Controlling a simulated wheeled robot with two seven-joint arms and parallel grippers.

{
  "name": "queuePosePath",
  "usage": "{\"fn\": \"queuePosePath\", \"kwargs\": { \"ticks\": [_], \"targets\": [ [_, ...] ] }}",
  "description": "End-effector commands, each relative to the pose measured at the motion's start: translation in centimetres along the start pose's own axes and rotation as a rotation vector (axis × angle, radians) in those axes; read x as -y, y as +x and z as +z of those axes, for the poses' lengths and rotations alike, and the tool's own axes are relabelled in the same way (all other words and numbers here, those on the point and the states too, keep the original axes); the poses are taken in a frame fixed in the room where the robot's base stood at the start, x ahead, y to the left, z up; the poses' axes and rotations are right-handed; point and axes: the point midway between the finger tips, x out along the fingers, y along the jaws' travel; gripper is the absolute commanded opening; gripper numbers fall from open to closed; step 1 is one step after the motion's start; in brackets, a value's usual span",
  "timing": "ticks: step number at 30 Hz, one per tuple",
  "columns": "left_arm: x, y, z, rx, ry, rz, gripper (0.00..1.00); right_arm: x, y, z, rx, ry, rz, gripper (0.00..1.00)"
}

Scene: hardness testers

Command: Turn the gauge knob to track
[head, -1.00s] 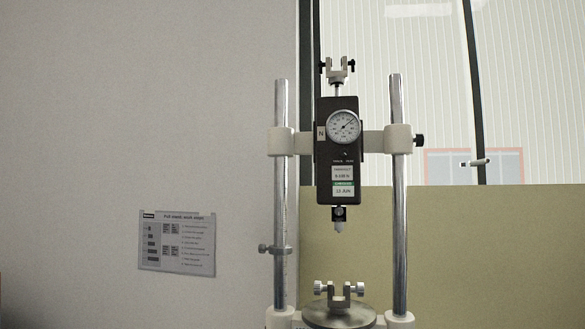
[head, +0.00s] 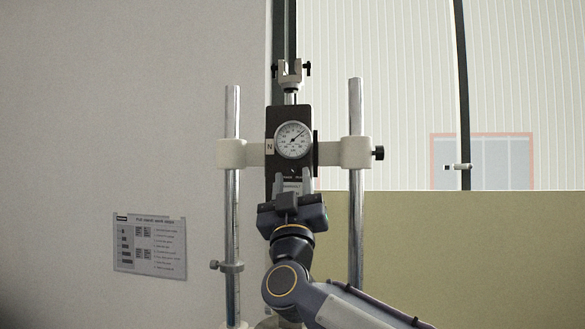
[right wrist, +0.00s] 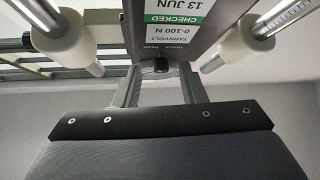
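The dark force gauge (head: 273,118) with its round white dial (head: 294,140) is held upright between two metal posts. In the right wrist view the small dark knob (right wrist: 160,66) shows on the gauge face, close to its small lettering and the white and green label (right wrist: 165,25). My right gripper (head: 292,178) is in front of the gauge, below the dial. Its fingers are open, one on each side of the knob in the right wrist view (right wrist: 159,73); I cannot tell whether they touch it. The knob's pointing direction is unclear. My left gripper is out of view.
Chrome posts (head: 232,110) with white clamps (head: 355,152) stand close on both sides of the gauge. A clevis fitting (head: 290,74) tops it. A work-steps sheet (head: 150,247) hangs on the left wall. My right arm hides the lower stand.

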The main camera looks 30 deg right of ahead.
Motion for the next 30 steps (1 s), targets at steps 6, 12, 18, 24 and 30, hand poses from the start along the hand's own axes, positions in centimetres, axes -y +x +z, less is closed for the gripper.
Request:
{"fn": "queuePosePath", "kwargs": {
  "ticks": [6,12,18,24,30],
  "targets": [
    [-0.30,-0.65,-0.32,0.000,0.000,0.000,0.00,0.01,1.39,0.01,0.001,0.001,-0.001,0.37],
    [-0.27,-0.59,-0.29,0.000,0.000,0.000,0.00,0.03,1.36,0.04,0.000,0.000,-0.001,0.37],
    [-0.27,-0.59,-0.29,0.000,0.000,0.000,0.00,0.03,1.35,0.03,0.000,0.000,-0.002,0.14],
    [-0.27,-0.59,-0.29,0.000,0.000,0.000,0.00,0.03,1.34,0.02,0.000,0.000,-0.002,0.00],
    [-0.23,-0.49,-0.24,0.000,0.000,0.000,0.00,0.15,1.30,0.05,0.000,0.018,0.014,0.00]
  ]
}}
